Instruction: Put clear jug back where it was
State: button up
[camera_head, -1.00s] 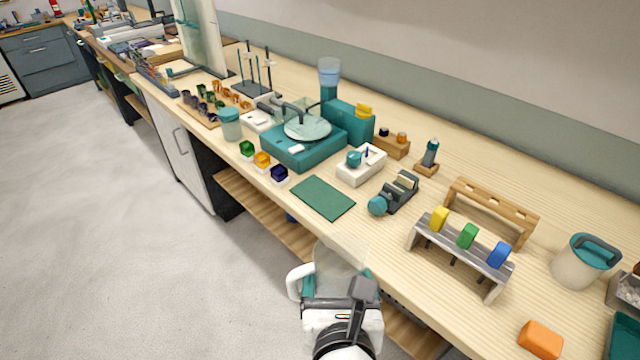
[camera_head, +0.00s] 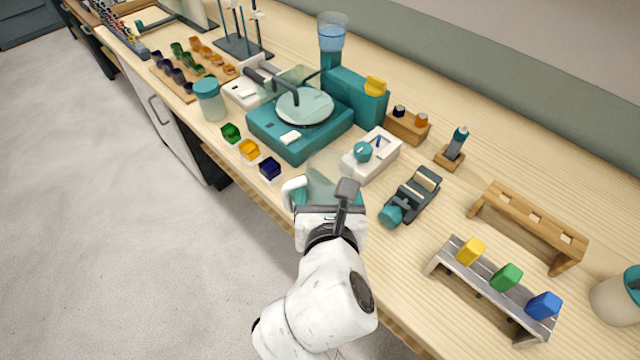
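The clear jug (camera_head: 322,180) is see-through with a pale handle (camera_head: 291,191) on its left side. My gripper (camera_head: 338,200) appears shut on it, with a dark finger in front of the jug. The jug is over the front of the workbench, at the dark green mat (camera_head: 358,200). My gripper and the jug hide most of the mat. I cannot tell whether the jug's base touches the mat or hangs above it.
A teal turntable device (camera_head: 290,140) stands behind left. Small green, orange and dark blue cups (camera_head: 250,150) line the front edge at left. A white box (camera_head: 372,153) and a dark clamp (camera_head: 412,195) stand close at right. A rack with coloured blocks (camera_head: 495,290) is farther right.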

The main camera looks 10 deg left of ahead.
aim_at(325, 181)
jog(key=x, duration=0.4)
jog(key=shift+w+a+f, duration=0.15)
jog(key=shift+w+a, duration=0.05)
jog(key=shift+a, duration=0.15)
jog(key=w+f, duration=0.2)
jog(key=w+a+f+b, duration=0.1)
jog(key=w+f, duration=0.1)
jog(key=f, duration=0.1)
jog(key=shift+w+a+f, duration=0.15)
jog(key=shift+w, duration=0.1)
jog(key=shift+w+f, duration=0.15)
jog(key=shift+f, duration=0.1)
jog(key=shift+w+f, duration=0.1)
jog(key=shift+f, duration=1.55)
jog(key=shift+f, duration=0.15)
jog(key=o, duration=1.1)
